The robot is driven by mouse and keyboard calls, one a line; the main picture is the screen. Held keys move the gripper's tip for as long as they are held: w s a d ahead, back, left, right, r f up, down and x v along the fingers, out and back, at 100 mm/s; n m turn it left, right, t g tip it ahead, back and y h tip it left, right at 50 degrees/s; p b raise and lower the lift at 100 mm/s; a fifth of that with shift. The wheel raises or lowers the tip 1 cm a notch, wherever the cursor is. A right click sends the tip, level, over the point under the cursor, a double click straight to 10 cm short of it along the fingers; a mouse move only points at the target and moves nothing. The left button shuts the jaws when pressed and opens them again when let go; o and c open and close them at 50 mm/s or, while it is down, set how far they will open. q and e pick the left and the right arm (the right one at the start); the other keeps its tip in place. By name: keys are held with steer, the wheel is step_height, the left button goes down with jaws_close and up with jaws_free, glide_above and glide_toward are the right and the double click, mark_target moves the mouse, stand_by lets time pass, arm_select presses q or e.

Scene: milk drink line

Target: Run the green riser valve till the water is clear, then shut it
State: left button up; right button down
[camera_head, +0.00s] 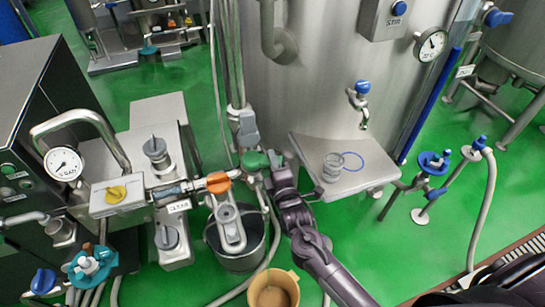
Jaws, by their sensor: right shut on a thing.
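The green valve handle (254,161) sits low at the foot of the vertical riser pipes (229,60), in front of the large steel tank. My right gripper (272,162) reaches up from the lower right and is shut on the green handle, covering part of it. Below it stands a dark grey bucket (238,262), partly hidden by a steel fitting. A tan container (274,290) at the bottom edge holds brownish liquid. I cannot tell whether water is running from the riser. My left gripper is not in view.
An orange valve handle (219,182) sits just left of the green one. A steel shelf (350,185) with a clear glass (333,167) is close to the right of my gripper.

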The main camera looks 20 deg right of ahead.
steer(key=shift+s+a+m+h, duration=0.1)
steer(key=shift+s+m+h, duration=0.15)
steer(key=shift+m+h, duration=0.25)
steer(key=c, duration=1.3)
jaws_free()
steer(key=s, duration=0.2)
steer(key=s+b, duration=0.1)
steer(key=s, duration=0.4)
steer(key=shift+s+a, duration=0.4)
